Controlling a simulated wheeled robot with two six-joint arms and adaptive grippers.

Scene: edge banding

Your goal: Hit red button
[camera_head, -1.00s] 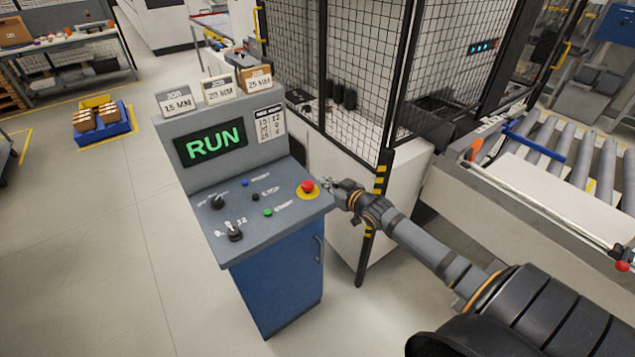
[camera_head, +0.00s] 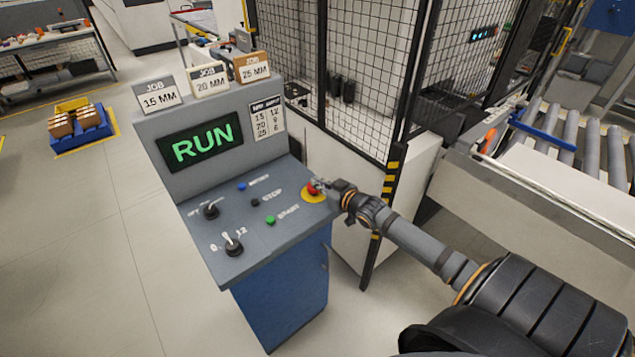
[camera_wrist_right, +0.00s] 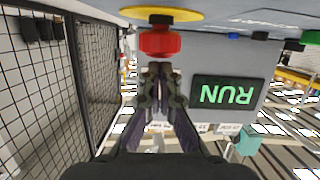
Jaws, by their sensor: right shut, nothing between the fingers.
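The red button (camera_head: 312,188) sits on a yellow disc at the right end of the sloped control panel (camera_head: 240,262). My right gripper (camera_head: 322,184) is shut and empty, with its fingertips at the button's upper right side. In the right wrist view, the red button (camera_wrist_right: 160,42) is just ahead of the shut fingertips (camera_wrist_right: 160,68), with the yellow disc behind it. I cannot tell whether the fingertips touch the button. The panel's screen (camera_head: 202,145) reads RUN in green. My left gripper is not in view.
A green button (camera_head: 270,220), a blue button (camera_head: 242,186) and two black switches share the panel. Job cards stand on top of the console. A mesh fence (camera_head: 370,60) with a striped post (camera_head: 388,190) stands close to my right arm. A roller conveyor (camera_head: 590,140) is at right.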

